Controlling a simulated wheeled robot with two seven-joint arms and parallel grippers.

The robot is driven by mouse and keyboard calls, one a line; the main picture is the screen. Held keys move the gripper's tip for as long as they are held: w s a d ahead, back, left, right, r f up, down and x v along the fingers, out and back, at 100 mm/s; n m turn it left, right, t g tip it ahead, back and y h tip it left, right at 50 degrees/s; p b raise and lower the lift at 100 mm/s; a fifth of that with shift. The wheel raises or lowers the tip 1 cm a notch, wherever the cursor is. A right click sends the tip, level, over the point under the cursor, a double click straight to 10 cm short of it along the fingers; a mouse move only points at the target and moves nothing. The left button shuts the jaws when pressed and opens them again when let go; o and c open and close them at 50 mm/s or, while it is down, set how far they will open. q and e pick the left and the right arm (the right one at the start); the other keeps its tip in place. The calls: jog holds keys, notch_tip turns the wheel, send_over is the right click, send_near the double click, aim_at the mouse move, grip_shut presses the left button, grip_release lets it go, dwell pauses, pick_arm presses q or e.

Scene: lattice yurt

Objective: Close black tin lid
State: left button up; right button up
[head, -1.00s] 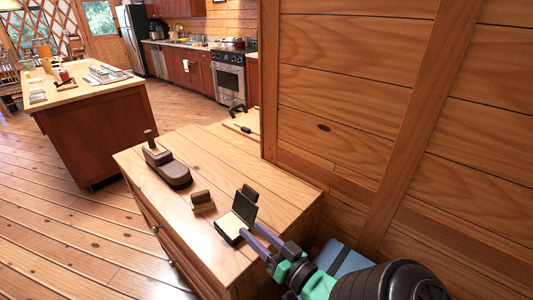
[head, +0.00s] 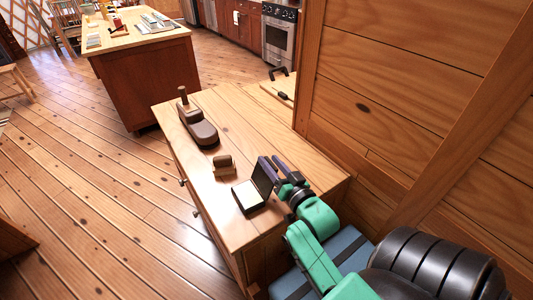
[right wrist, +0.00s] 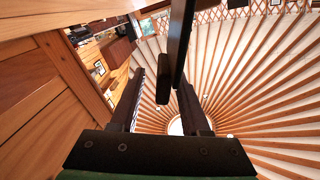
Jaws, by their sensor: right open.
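The black tin (head: 250,197) sits on the wooden cabinet top, its pale inside showing. Its black lid (head: 263,178) stands raised, roughly upright, at the tin's right side. My right gripper (head: 271,161) is open, with its fingers pointing up right behind the lid's outer face, at about its top edge. In the right wrist view the two dark fingers (right wrist: 160,80) are spread apart, and a thin black slab, apparently the lid (right wrist: 178,45), shows edge-on close to the right-hand finger. I cannot tell whether they touch. My left gripper is not in view.
A small brown block (head: 224,166) stands just behind the tin on the cabinet top (head: 232,120). A dark brown long object with an upright knob (head: 200,127) lies farther back. A wooden wall (head: 410,90) rises at the right. The cabinet's left front area is clear.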

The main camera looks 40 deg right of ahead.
aim_at(265, 157)
jog(key=shift+w+d, duration=0.1)
jog(key=shift+w, duration=1.45)
grip_shut()
